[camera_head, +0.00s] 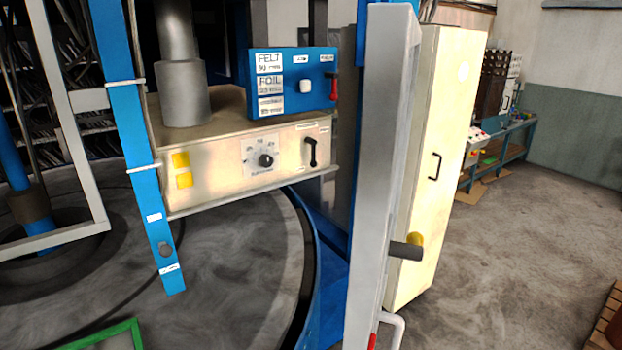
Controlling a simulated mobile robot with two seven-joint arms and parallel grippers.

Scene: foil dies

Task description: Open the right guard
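The right guard appears to be the tall grey-white panel (383,130) right of the control box. I see it nearly edge-on, standing out from the machine towards me. The guard's broad face is mostly hidden from this angle. Neither of my grippers is in view.
The blue control box (293,82) sits on the cream control panel (250,165) left of the guard. A cream cabinet (445,150) with a black handle stands behind it. A blue workbench (508,140) is farther back. Open floor (520,270) lies to the right.

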